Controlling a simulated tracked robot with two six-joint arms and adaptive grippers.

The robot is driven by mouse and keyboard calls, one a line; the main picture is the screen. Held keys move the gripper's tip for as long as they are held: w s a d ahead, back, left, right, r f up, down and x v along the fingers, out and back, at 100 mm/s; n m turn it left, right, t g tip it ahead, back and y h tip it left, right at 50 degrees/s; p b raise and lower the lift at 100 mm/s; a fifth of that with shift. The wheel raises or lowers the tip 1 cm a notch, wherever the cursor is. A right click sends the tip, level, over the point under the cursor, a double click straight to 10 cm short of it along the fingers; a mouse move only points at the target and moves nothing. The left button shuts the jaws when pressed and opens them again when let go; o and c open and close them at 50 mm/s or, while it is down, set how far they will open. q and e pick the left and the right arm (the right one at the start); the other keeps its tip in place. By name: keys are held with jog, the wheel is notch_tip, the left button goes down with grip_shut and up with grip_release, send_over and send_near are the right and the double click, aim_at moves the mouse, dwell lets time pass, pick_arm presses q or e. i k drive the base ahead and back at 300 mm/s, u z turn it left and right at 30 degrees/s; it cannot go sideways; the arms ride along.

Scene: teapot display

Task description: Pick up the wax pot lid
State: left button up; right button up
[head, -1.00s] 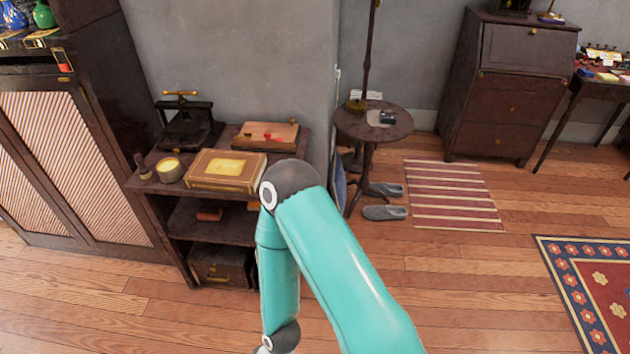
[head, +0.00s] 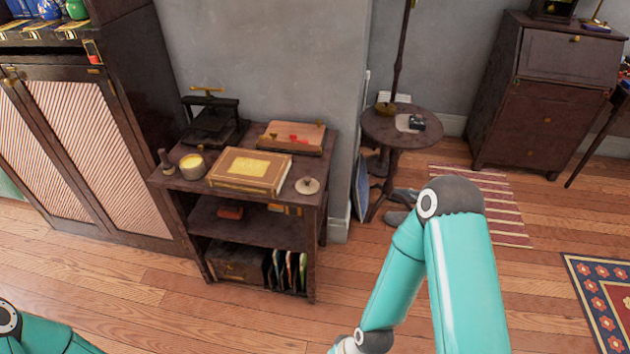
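A small round beige lid with a knob (head: 308,185) lies on the right front corner of the dark wooden shelf unit's top (head: 285,197). An open pot with yellow wax (head: 193,166) stands at the left of the same top, with a large brown book (head: 250,170) between the two. My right arm comes up from the bottom right, and its gripper is below the frame. Part of my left arm shows at the bottom left; its gripper is also out of view.
A black press (head: 211,120), a dark stamp (head: 165,161) and a wooden box (head: 291,137) also stand on the unit. A tall cabinet (head: 90,150) is at left. A round table (head: 385,128) and slippers (head: 400,217) are at right. Floor in front is clear.

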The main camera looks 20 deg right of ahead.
aim_at(307, 186)
jog(key=i, duration=0.9)
